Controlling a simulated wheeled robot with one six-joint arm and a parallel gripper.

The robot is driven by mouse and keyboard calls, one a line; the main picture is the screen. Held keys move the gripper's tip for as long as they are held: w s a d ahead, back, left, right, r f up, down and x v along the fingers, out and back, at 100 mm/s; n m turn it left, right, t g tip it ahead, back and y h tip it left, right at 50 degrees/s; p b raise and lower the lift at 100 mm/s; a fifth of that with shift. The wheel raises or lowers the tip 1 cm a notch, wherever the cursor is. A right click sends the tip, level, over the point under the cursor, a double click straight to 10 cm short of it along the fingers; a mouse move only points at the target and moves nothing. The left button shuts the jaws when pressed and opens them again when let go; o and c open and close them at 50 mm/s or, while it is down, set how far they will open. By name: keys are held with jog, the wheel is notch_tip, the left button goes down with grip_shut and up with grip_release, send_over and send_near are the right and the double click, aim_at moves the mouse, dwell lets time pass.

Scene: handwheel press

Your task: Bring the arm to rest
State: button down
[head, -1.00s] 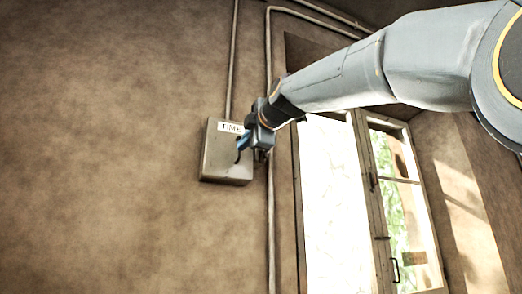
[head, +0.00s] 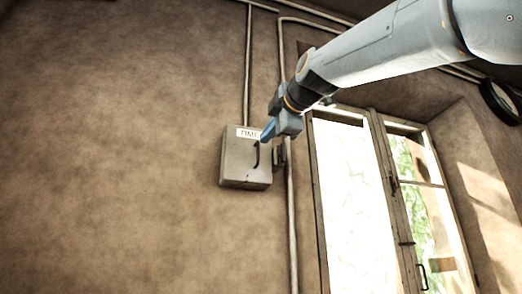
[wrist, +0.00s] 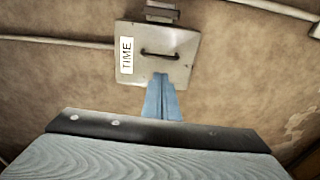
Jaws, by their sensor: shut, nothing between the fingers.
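My gripper (head: 266,134) is at the end of my arm, which reaches in from the upper right in the head view. Its blue fingers are together with nothing between them; they also show in the wrist view (wrist: 162,100). In the head view the fingers overlap the upper right of a grey wall box (head: 238,165) with a TIME label and a dark handle. In the wrist view the box (wrist: 180,65) shows whole beyond the fingertips, with its lid closed. The fingertips look apart from the handle (wrist: 160,54); the exact gap to the box cannot be told.
Pipes (head: 290,220) run along the brown wall (head: 110,150) beside and above the box. A window (head: 385,190) with bright panes stands to the right, below my arm. The wall left of the box is bare.

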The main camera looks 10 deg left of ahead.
jog(key=b+v, duration=0.1)
jog(key=v, duration=0.4)
jog(key=shift+s+d+b, duration=0.25)
jog(key=shift+d+b, duration=0.05)
jog(key=shift+b, duration=0.1)
